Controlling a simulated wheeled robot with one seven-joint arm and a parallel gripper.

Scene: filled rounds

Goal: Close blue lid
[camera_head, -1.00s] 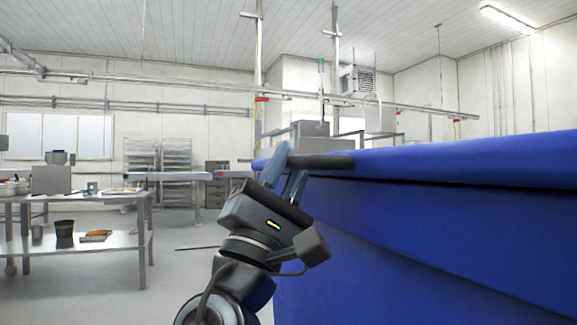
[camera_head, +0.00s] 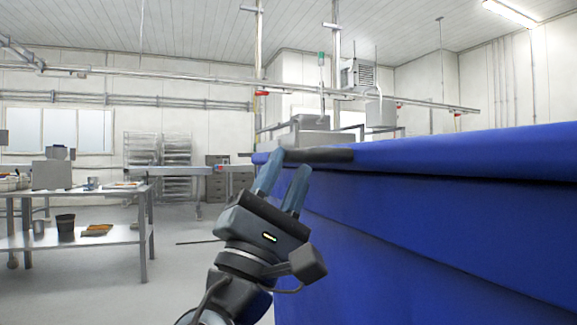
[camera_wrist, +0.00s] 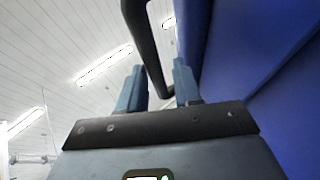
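The blue lid (camera_head: 460,150) is seen nearly edge-on at the right in the head view, at the top of a large blue container (camera_head: 400,250). A dark line runs under the lid's edge; I cannot tell whether it sits fully down. A dark bar handle (camera_head: 325,155) is at the lid's near-left end. My gripper (camera_head: 289,160) is open, fingers pointing up, just below and beside the handle. In the wrist view the black handle (camera_wrist: 146,45) passes across the gap between my open fingers (camera_wrist: 160,80); contact is not clear.
The container's blue wall stands close to the right of my gripper. A steel table (camera_head: 95,190) with several items stands at the left, a dark bucket (camera_head: 65,227) on its lower shelf. Racks (camera_head: 165,165) stand at the back.

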